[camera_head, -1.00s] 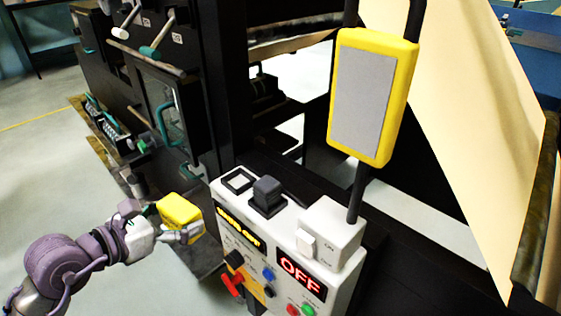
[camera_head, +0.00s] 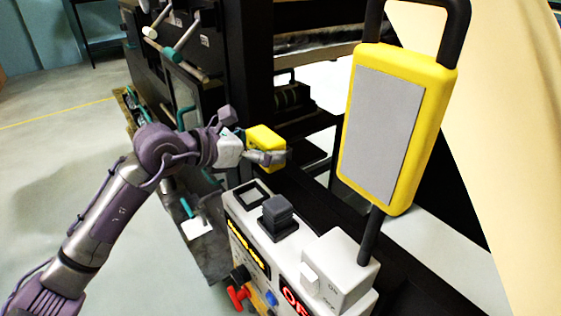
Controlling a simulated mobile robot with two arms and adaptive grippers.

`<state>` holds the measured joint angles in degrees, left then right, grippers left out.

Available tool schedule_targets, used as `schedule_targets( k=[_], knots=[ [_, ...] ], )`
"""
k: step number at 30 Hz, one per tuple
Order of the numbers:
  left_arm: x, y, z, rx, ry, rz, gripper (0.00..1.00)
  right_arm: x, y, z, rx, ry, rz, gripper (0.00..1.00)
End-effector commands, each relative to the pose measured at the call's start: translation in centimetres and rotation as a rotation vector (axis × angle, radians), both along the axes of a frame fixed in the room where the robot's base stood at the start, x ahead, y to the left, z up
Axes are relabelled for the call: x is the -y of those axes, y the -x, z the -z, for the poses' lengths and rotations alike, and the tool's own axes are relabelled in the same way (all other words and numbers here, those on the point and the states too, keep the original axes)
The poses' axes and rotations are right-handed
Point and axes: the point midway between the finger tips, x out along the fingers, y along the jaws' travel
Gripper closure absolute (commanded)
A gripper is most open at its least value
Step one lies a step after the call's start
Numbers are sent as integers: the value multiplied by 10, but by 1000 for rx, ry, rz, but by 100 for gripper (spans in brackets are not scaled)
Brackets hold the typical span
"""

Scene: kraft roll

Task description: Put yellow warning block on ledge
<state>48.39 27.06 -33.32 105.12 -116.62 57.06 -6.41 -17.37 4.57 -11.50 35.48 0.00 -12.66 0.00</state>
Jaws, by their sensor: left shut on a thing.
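The yellow warning block (camera_head: 262,139) is held in my left gripper (camera_head: 268,156). The gripper is shut on it, and a grey finger crosses its lower side. The block is in the air, above and behind the left end of the control box (camera_head: 252,218). The box's top has a square black-framed recess (camera_head: 251,194) at its left end, below the block. I cannot tell which surface is the ledge. My right gripper is not in view.
A black block (camera_head: 278,214) and a white switch housing (camera_head: 335,265) stand on the box top. A large yellow-framed grey panel (camera_head: 388,130) rises on a black post at the right. A dark machine stands behind, with a big cream paper sheet (camera_head: 500,110) at the right.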

Motion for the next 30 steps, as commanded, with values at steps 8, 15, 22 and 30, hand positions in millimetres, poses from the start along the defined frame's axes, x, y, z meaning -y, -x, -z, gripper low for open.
schedule_targets(
  k=[8,15,22,30],
  knots=[
    [30,-17,20,2,1,-2,50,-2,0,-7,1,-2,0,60],
    [31,-17,46,-4,-1,-2,50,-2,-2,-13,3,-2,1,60],
    [31,-17,62,3,-1,-1,50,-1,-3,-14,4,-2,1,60],
    [31,-17,64,1,-1,-2,7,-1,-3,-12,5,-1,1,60]
  ],
)
